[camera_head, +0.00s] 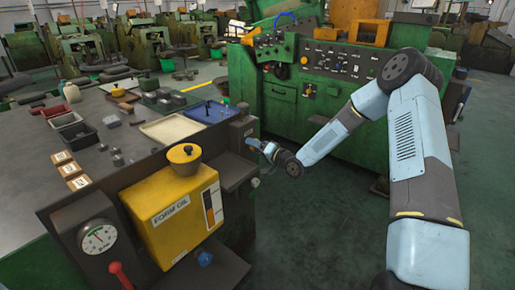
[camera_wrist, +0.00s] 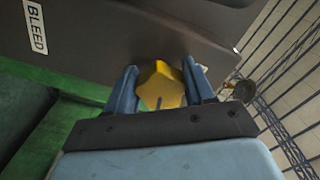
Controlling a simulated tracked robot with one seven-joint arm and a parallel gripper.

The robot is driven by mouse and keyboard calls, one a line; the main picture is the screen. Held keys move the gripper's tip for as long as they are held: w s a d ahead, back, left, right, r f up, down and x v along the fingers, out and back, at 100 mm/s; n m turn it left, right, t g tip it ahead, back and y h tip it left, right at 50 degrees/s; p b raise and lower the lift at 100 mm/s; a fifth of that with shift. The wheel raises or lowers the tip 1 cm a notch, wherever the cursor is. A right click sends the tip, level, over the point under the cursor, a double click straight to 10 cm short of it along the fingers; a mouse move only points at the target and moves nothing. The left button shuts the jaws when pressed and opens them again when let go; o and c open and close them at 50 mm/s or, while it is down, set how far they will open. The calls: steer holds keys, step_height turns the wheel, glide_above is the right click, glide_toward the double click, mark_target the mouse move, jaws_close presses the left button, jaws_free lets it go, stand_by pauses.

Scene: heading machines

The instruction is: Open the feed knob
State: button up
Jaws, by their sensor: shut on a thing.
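In the wrist view my gripper (camera_wrist: 161,84) is shut on a yellow lobed knob (camera_wrist: 160,88), with one blue finger on each side of it. The knob sits on a dark grey panel (camera_wrist: 110,40). A white label reading BLEED (camera_wrist: 35,26) is on that panel at the upper left. No label reading FEED is legible. In the head view my gripper (camera_head: 254,144) is at the right side of the dark bench, beyond the yellow oil tank. The held knob cannot be made out there.
A yellow FORM OIL tank (camera_head: 178,215) with a blue knob (camera_head: 205,259) below it stands at the bench front. A gauge (camera_head: 98,237) and red lever (camera_head: 119,273) are at the left. A green machine (camera_head: 320,90) stands behind my arm. Open floor (camera_head: 325,225) lies right of the bench.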

steer(key=shift+r+m, duration=0.1)
steer(key=shift+m, duration=1)
steer(key=o, duration=1)
steer(key=v, duration=1.3)
steer(key=shift+s+d, duration=0.2)
steer(key=shift+d, duration=0.1)
